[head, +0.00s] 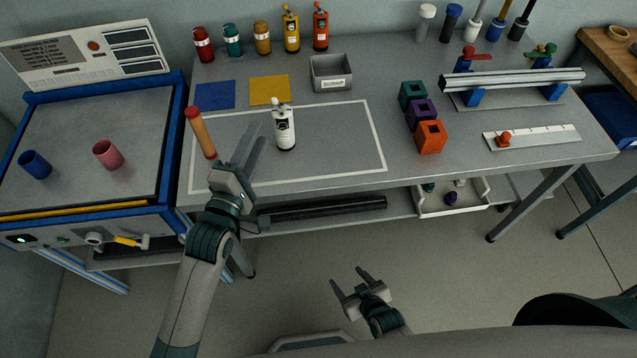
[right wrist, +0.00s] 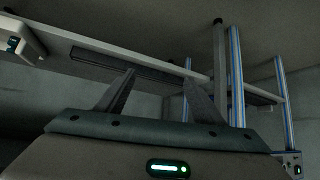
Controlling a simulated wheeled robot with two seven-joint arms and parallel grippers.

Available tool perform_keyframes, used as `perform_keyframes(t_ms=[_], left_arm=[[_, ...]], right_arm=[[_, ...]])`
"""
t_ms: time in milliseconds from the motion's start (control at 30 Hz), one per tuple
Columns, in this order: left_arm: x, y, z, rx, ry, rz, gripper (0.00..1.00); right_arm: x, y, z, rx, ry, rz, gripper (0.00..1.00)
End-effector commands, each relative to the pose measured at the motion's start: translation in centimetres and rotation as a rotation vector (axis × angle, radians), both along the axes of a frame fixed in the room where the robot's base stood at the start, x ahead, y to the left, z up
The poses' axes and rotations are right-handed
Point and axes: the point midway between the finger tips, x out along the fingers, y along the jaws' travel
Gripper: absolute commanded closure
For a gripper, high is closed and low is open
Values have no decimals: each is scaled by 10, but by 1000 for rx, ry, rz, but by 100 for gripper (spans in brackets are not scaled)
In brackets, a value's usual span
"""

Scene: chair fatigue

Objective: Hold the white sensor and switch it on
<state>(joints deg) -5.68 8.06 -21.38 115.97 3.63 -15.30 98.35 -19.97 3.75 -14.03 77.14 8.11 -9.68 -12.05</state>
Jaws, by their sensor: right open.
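The white sensor (head: 285,130) stands upright on the grey table in the head view, inside a white outlined rectangle. It has a dark label, a dark base and a small white top piece; I cannot tell the switch's state. My left gripper (head: 259,131) is just left of the sensor, apart from it, with its fingers pointing up the picture. Its two fingers show apart and empty. My right gripper (head: 346,274) is open and empty, in front of the table over the floor. It also shows in the right wrist view (right wrist: 158,76), facing the table's underside.
An orange stick with a red end (head: 201,133) lies close left of my left gripper. A grey bin (head: 331,86), yellow and red devices (head: 291,32) and coloured cubes (head: 431,137) stand farther off. The outlined area right of the sensor is clear.

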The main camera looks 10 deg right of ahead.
Motion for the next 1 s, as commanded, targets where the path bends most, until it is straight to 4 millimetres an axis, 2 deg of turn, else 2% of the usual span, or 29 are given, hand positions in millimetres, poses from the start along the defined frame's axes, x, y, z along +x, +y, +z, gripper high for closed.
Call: perform_keyframes(t_ms=[33, 100, 300, 433, 600, 700, 800, 900, 1000], left_arm=[[0, 0, 0, 0, 0, 0, 69], [0, 0, 0, 0, 0, 0, 69], [0, 0, 0, 0, 0, 0, 69], [0, 0, 0, 0, 0, 0, 69], [0, 0, 0, 0, 0, 0, 69], [0, 0, 0, 0, 0, 0, 69], [0, 0, 0, 0, 0, 0, 69], [0, 0, 0, 0, 0, 0, 69], [0, 0, 0, 0, 0, 0, 69]], right_arm=[[14, 6, 21, 13, -46, 4, 38], [31, 14, 50, 28, -107, 10, 38], [72, 33, 138, 73, -284, 23, 38], [91, 43, 199, 101, -398, 30, 38], [104, 51, 274, 134, -535, 34, 38], [117, 60, 306, 176, -605, 29, 38], [125, 67, 329, 215, -655, 24, 38], [130, 71, 343, 237, -688, 20, 38], [132, 72, 349, 248, -701, 19, 38]])
